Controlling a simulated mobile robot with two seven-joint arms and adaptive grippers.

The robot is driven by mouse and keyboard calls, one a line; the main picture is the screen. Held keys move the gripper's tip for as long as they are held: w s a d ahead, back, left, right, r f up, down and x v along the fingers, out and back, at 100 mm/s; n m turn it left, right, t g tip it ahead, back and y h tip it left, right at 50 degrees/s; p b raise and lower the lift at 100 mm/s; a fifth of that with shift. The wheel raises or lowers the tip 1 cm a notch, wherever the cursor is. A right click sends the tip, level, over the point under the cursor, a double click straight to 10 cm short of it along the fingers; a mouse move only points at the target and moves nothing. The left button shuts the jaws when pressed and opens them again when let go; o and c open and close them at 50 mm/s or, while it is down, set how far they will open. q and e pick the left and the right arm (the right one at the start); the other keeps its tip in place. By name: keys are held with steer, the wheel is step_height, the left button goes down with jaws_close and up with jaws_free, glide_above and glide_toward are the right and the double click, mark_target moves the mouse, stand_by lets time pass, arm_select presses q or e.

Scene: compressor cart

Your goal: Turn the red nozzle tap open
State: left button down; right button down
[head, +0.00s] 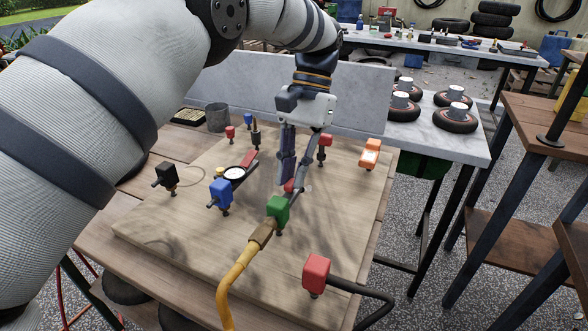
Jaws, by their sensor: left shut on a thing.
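My left gripper (293,184) comes down from above onto the wooden board (180,239). It is shut on a small red piece, which I take to be the red nozzle tap (289,186). Only a little of this red piece shows, between and behind the fingertips; its angle is hidden. Just in front of it is a green block (278,209) with a brass fitting (261,235) and a yellow hose (232,280). My right gripper is not in view.
A red block (316,271) with a black hose stands at the front right. A blue block (220,191), a black block (166,174), a gauge (234,173) and a red lever (249,160) stand left. An orange block (370,152) and a red block (325,141) stand behind right.

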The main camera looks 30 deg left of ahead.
mark_target(293, 179)
arm_select(q)
steer(key=c, duration=1.6)
jaws_free()
step_height(293, 179, up, 10)
